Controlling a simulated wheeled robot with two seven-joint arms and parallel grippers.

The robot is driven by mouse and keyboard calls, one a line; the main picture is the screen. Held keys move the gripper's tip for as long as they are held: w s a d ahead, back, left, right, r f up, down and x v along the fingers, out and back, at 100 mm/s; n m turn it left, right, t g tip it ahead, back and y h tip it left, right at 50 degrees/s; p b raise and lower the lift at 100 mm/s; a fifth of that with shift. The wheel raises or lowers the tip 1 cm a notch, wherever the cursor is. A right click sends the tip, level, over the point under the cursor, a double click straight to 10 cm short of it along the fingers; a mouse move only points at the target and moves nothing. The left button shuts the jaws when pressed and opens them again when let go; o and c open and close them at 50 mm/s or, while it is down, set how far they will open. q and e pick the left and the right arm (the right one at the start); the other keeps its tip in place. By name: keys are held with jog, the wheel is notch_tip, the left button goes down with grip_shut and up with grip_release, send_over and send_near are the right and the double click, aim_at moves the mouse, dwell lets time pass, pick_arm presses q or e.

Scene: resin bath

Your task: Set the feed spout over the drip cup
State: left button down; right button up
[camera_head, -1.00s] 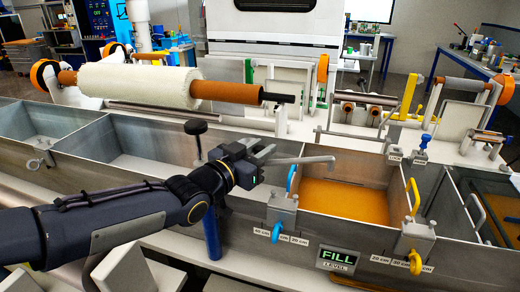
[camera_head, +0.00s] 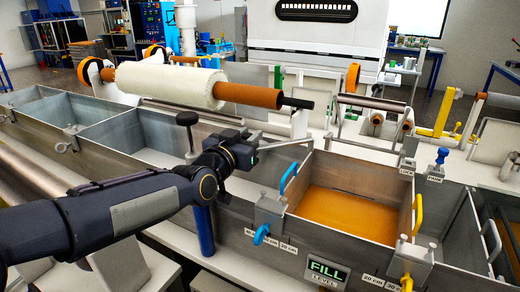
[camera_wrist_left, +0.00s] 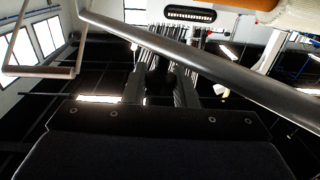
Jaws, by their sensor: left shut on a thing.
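The feed spout (camera_head: 285,143) is a thin grey tube. It sticks out to the right from my left gripper (camera_head: 250,150), its bent tip near the back left corner of the bath with orange resin. My left gripper is shut on it. In the left wrist view the tube (camera_wrist_left: 200,62) crosses diagonally past the dark fingers (camera_wrist_left: 160,88); the exact contact is hard to see. A blue post (camera_head: 203,230) stands below the wrist. I cannot make out the drip cup for certain. My right gripper is out of view.
The steel bath (camera_head: 345,238) has a blue handle (camera_head: 288,178) and a yellow handle (camera_head: 418,212). Empty steel troughs (camera_head: 130,130) lie to the left. A black knob (camera_head: 187,118) stands behind my arm. A white roll on an orange shaft (camera_head: 235,93) hangs behind.

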pick_arm(q)
jog(key=w+a+n+y+p, duration=0.6)
jog(key=w+n+y+p, duration=0.1)
jog(key=y+p, duration=0.5)
jog(key=shift+n+t+p, duration=0.3)
jog(key=shift+n+p, duration=0.2)
jog(key=shift+n, duration=0.1)
jog(key=c, duration=1.2)
grip_release()
jog(key=shift+c, duration=0.2)
